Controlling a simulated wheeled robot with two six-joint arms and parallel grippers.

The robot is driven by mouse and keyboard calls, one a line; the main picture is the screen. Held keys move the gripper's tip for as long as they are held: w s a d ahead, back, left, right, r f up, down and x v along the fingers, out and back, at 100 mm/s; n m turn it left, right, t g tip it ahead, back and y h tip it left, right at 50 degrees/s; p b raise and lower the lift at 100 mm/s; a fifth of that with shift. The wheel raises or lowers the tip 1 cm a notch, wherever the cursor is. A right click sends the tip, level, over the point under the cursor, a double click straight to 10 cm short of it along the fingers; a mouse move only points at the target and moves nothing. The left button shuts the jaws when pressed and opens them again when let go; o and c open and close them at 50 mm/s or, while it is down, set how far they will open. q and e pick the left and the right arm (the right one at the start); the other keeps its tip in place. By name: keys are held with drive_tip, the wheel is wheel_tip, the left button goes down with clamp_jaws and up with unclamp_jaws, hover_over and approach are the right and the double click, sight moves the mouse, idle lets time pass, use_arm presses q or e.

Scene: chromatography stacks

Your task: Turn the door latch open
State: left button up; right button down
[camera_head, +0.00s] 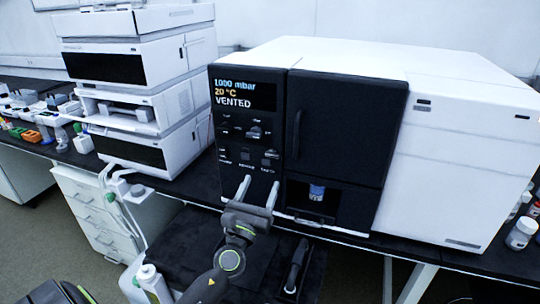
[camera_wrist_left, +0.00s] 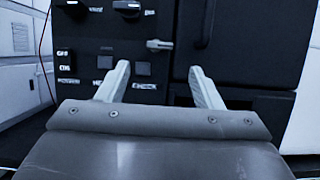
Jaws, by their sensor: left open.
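The door (camera_head: 345,125) is a dark panel with a vertical handle (camera_head: 297,133), on the front of a large white and black instrument. It looks closed. A small silver lever, the door latch (camera_head: 271,153), sits on the control panel just left of the door. In the left wrist view the latch (camera_wrist_left: 160,45) lies roughly level, above and between my fingertips. My left gripper (camera_head: 258,183) is open and empty, pointing at the panel below the latch; its fingers also show in the left wrist view (camera_wrist_left: 159,72). No contact with the latch shows. My right gripper is not in view.
The panel display (camera_head: 245,94) reads 1000 mbar, 20 °C, VENTED. Knobs and buttons surround the latch. A recess (camera_head: 311,203) under the door holds a blue-topped vial. A white instrument stack (camera_head: 130,85) stands left. Bottles (camera_head: 521,233) stand right on the black bench.

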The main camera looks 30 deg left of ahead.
sight(272, 157)
use_arm(q)
drive_tip(key=p+x, duration=0.1)
drive_tip(key=x, duration=0.7)
drive_tip(key=shift+w+a+r, duration=0.1)
drive_tip(key=shift+w+r, duration=0.05)
drive_tip(key=shift+w, duration=0.1)
drive_tip(key=c, duration=1)
